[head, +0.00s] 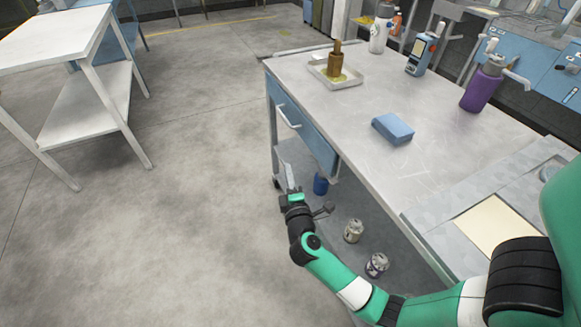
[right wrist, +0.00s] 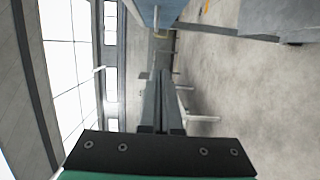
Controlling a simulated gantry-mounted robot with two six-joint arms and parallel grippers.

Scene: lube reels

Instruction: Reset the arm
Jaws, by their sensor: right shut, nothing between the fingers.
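My right arm comes in from the lower right in the head view. My right gripper (head: 289,178) hangs in front of the workbench's left side, a little below the tabletop, beside the drawer. Its fingers are together and hold nothing. In the right wrist view the shut fingers (right wrist: 160,100) point away along the room, with nothing between them. My left gripper does not show in either view.
The workbench (head: 440,150) carries a tray (head: 350,82) with a brown brush, a blue block (head: 393,128), a purple bottle (head: 482,88) and a blue handheld device (head: 421,52). Cans (head: 376,265) stand on its lower shelf. A white table (head: 50,40) stands left. Floor between is clear.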

